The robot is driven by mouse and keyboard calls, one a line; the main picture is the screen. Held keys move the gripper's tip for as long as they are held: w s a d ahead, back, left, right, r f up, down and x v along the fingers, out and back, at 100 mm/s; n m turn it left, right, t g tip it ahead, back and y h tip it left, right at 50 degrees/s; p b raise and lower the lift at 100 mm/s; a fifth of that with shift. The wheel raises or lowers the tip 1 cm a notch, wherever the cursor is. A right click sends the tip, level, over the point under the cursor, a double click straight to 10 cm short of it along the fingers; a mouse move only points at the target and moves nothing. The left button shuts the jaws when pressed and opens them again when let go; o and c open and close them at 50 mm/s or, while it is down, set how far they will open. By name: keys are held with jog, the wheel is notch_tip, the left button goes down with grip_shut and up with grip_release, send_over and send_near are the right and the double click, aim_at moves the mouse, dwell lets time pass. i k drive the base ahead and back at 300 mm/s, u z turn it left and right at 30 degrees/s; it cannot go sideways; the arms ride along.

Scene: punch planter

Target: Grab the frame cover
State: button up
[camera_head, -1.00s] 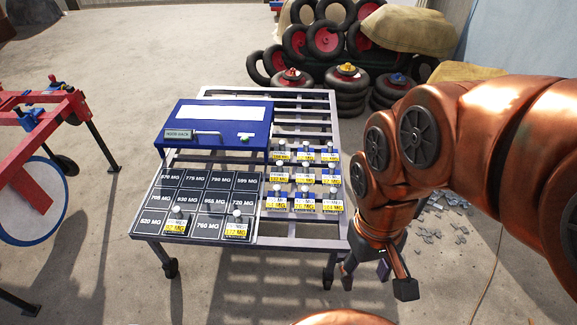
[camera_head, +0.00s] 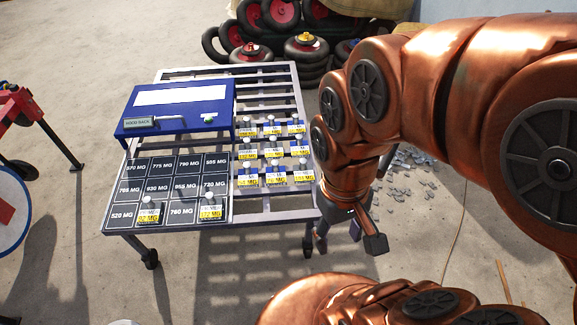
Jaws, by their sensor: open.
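No thing in view is clearly marked as the frame cover, and I cannot tell which part it is. A blue box (camera_head: 176,125) with a white top panel (camera_head: 181,95) sits on the back left of a metal slatted table (camera_head: 268,84). Its front has a small label plate (camera_head: 138,122) and a green button (camera_head: 208,118). My gripper (camera_head: 343,242) is open and empty, pointing down just past the table's front right corner. It is apart from the table and the box. My arm hides part of the ground on the right.
A dark board (camera_head: 190,180) with MG labels lies on the table's front left, with two labelled weights on it. Several more labelled weights (camera_head: 275,152) stand to its right. Tyres (camera_head: 305,47) are stacked behind. A red stand (camera_head: 25,110) is at left. Gravel (camera_head: 405,175) lies at right.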

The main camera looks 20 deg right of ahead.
aim_at(150, 212)
jog(key=z, duration=0.9)
jog(key=k, duration=1)
jog(key=u, duration=1.3)
jog(key=i, duration=0.5)
jog(key=u, duration=0.1)
